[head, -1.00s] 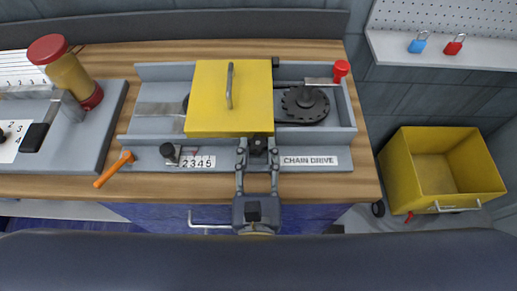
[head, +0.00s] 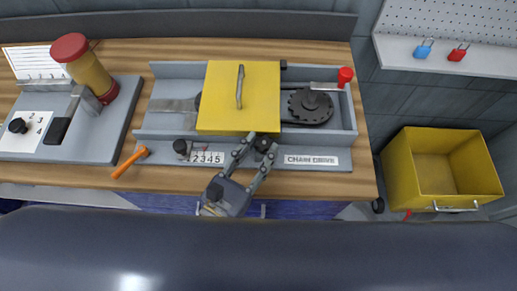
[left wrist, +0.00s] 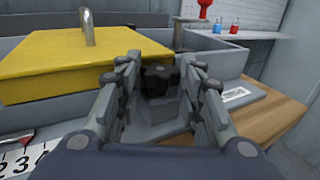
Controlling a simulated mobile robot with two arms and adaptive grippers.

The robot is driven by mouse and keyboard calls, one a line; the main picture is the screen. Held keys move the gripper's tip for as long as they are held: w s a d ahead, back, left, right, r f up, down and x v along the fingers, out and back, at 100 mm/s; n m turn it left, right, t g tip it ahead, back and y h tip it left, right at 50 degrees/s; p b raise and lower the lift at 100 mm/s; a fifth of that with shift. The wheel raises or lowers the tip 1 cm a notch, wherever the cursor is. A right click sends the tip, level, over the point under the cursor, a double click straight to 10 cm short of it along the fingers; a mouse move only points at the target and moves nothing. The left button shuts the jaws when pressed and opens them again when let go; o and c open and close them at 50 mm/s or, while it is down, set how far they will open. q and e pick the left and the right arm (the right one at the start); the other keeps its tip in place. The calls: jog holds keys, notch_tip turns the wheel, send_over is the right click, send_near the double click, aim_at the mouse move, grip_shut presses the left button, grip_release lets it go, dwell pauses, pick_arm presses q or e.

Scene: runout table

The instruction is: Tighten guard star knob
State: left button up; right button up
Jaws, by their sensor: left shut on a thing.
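The black star knob (head: 263,144) sits at the front edge of the yellow guard (head: 222,110) on the grey chain drive unit. It also shows in the left wrist view (left wrist: 159,78), between the fingers. My left gripper (head: 261,146) reaches it from the front, tilted, with one finger on each side, and is shut on the knob. The yellow guard lies flat over the middle of the unit, with a grey handle on top. My right gripper is in neither view.
A dark sprocket (head: 311,106) and a red knob (head: 346,75) are right of the guard. A yellow bin (head: 394,176) stands on the floor at right.

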pick_arm(q)
jog(key=shift+f, duration=0.1)
jog(key=o, duration=1.1)
jog(key=shift+c, duration=0.2)
jog(key=v, duration=1.2)
jog(key=shift+w, duration=0.1)
